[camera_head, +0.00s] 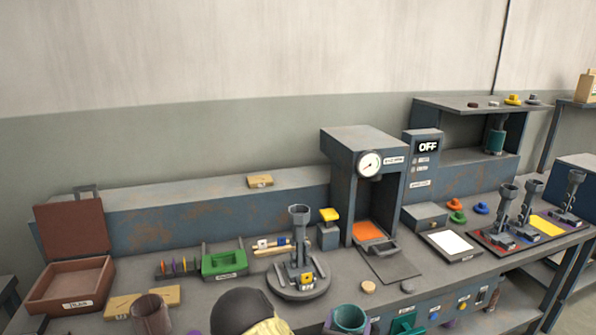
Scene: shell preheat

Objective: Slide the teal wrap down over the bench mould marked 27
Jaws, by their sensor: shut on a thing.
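A hollow teal cylinder (349,318), open at the top, shows at the bottom edge, its lower part cut off; it looks like a wrap. Another teal sleeve (496,140) sits around a grey post in the right shelf. A grey mould (299,218) with a flared top stands upright on a round base (297,289) at mid-bench, with a yellow tag (307,279) at its foot. No wrap is on it. Its mark is too small to read. My gripper is not in view, so its hold cannot be seen.
A heater cabinet (362,140) with a gauge stands behind, beside a panel (427,148) reading OFF. Several posts stand on the right tray (482,240). A green holder (224,263) and open brown box (68,285) are left. A dark dome (240,309) and brown cylinder (152,313) are in front.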

